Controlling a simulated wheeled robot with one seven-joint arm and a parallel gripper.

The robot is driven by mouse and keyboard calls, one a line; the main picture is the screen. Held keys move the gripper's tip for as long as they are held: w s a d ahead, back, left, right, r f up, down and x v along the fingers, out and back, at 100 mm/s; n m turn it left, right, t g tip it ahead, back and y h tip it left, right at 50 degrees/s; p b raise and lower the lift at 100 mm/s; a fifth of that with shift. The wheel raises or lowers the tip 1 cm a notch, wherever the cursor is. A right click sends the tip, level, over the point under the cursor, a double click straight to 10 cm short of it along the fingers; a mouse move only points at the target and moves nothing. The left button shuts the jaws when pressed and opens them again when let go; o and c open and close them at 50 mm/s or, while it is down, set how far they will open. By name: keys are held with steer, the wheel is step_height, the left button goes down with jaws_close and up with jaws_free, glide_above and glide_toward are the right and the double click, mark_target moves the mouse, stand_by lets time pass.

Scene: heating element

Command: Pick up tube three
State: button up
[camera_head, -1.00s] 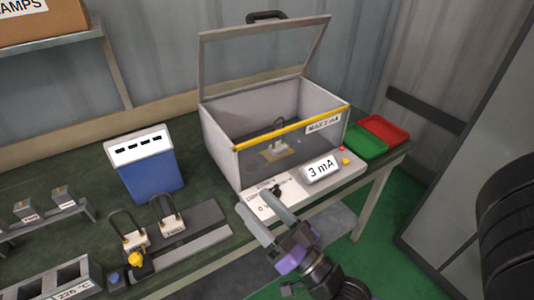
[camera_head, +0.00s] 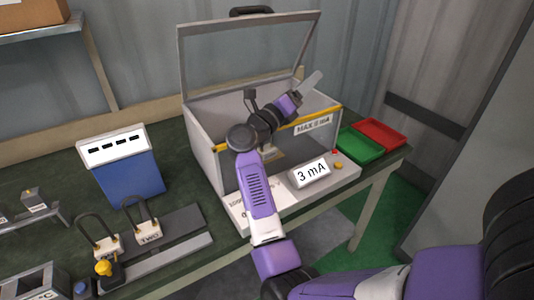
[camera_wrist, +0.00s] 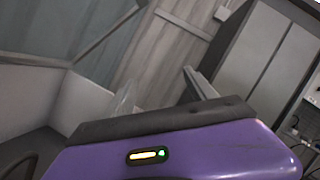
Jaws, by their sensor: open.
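My gripper (camera_head: 308,84) is raised over the open-lidded grey test box, fingers pointing up and to the right. In the wrist view my gripper (camera_wrist: 161,77) has its two fingers apart with nothing between them. A U-shaped tube on a tan base (camera_head: 271,155) is inside the box, now mostly hidden behind my arm; its label cannot be read. A tube marked TWO (camera_head: 148,232) stands on the bench at lower left. Another looped tube (camera_head: 103,247) stands left of it, its label not readable. I cannot make out a label THREE on any tube.
The box (camera_head: 205,150) has a raised lid frame (camera_head: 180,65) and a yellow front bar (camera_head: 318,118). A 3 mA display (camera_head: 311,172) is on its front panel. Green (camera_head: 362,145) and red (camera_head: 383,133) trays are at right. A blue container (camera_head: 128,178) stands left.

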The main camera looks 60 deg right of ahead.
steer(key=w+d+f+m+t+y+b, duration=0.1)
steer(key=w+d+f+m+y, duration=0.35)
steer(key=f+m+y, duration=0.35)
steer(key=w+a+f+m+t+y, duration=0.2)
steer(key=w+a+f+t+y, duration=0.1)
steer(key=w+a+f+y, duration=0.6)
steer(key=x, duration=0.2)
steer(key=a+x, duration=0.1)
steer(key=x, duration=0.5)
steer(key=shift+w+a+f, duration=0.15)
steer(key=shift+w+f, duration=0.2)
steer(key=shift+h, duration=0.3)
jaws_close()
